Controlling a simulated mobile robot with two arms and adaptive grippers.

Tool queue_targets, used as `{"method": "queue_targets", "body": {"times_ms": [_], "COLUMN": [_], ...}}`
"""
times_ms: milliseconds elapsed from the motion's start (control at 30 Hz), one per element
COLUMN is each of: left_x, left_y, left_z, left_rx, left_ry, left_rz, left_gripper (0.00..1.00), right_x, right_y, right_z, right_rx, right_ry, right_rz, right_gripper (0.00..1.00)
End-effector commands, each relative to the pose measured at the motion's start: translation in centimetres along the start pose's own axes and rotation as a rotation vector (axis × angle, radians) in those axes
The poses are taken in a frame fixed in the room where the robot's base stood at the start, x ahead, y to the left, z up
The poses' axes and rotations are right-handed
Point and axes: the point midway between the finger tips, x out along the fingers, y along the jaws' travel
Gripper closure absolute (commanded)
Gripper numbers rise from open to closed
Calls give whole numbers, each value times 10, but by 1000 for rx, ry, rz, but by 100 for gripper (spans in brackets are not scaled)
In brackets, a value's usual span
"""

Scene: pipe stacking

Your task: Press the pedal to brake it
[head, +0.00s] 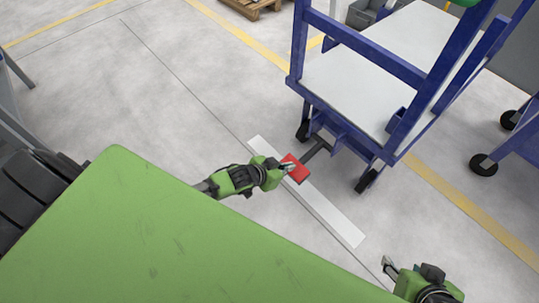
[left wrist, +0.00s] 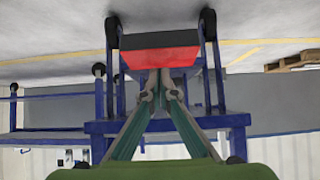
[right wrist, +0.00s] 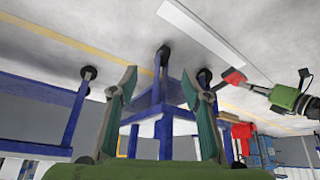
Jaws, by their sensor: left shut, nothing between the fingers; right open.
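The red pedal (head: 296,168) sticks out on a dark bar from the low end of the blue cart (head: 365,55). It lies above a white strip on the floor. My left gripper (head: 287,166) is shut and empty, with its fingertips at the pedal's left edge. In the left wrist view the pedal (left wrist: 160,56) sits just beyond the shut fingertips (left wrist: 161,82); whether they touch cannot be told. My right gripper (head: 390,268) is open and empty at the lower right, away from the pedal. The right wrist view also shows the pedal (right wrist: 233,77).
The white strip (head: 330,216) lies on the floor under the pedal. The cart stands on black wheels (head: 366,181). Another blue cart (head: 515,135) is at the right edge. A wooden pallet (head: 250,6) lies at the back. The floor left of the strip is clear.

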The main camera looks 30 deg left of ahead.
Motion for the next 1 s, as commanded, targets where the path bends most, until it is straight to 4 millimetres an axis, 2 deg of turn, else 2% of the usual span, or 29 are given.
{"method": "queue_targets", "body": {"times_ms": [33, 233, 333, 400, 700, 1000], "left_x": [-5, -13, -44, -50, -91, -109], "left_y": [0, -1, -1, -1, -1, -1], "left_z": [-7, -19, -15, -12, -9, -7], "left_rx": [0, 0, 1, 1, 2, 2], "left_ry": [2, 8, 4, 6, 7, 9], "left_rz": [0, -1, 0, 0, 0, 0], "left_gripper": [100, 100, 100, 100, 100, 100], "right_x": [-7, -27, -37, -16, 38, 60], "right_y": [2, 6, 6, 5, 3, 2], "right_z": [8, 52, 42, 50, 68, 80], "right_rx": [1, 8, 7, 7, 4, 2], "right_ry": [-45, -235, -221, -235, -259, -267], "right_rz": [3, 11, 10, 8, 3, 0], "right_gripper": [56, 56, 56, 56, 56, 56]}}
